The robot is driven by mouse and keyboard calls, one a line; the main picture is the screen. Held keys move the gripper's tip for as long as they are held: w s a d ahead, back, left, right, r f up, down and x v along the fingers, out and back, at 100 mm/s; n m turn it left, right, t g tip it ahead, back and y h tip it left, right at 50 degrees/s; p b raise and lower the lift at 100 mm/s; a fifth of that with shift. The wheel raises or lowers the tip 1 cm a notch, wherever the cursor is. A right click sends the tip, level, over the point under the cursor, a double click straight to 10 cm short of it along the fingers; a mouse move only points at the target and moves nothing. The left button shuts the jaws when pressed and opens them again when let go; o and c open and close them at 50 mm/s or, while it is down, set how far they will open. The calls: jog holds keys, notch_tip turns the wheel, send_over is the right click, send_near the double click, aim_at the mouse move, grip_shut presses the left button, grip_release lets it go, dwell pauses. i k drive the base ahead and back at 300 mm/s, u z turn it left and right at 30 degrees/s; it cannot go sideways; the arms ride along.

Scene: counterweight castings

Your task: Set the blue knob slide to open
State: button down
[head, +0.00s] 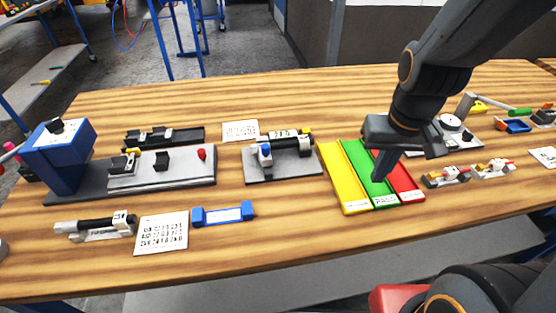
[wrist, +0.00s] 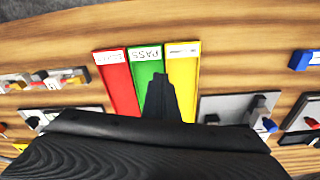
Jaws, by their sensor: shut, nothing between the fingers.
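The blue knob (head: 266,150) sits at the left front of a grey slide fixture (head: 284,171), left of the yellow tray. Near it are a white block and a dark cylinder, and a yellow part is at the far right end. The blue knob also shows in the wrist view (wrist: 268,125), at the right. Its open or closed marking is too small to read. My gripper (head: 379,176) is shut and empty. It points down above the green tray, well to the right of the knob and apart from it. In the wrist view its fingers (wrist: 159,80) cover part of that tray.
Yellow (head: 348,178), green (head: 366,172) and red (head: 407,186) trays lie side by side; the green label reads PASS. A blue level-like bar (head: 223,215) and printed card (head: 161,233) lie in front. Bare wood lies before the fixture.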

aim_at(265, 158)
jog(key=k, duration=1.15)
jog(key=u, duration=0.75)
jog(key=i, duration=1.25)
jog(key=z, duration=0.3)
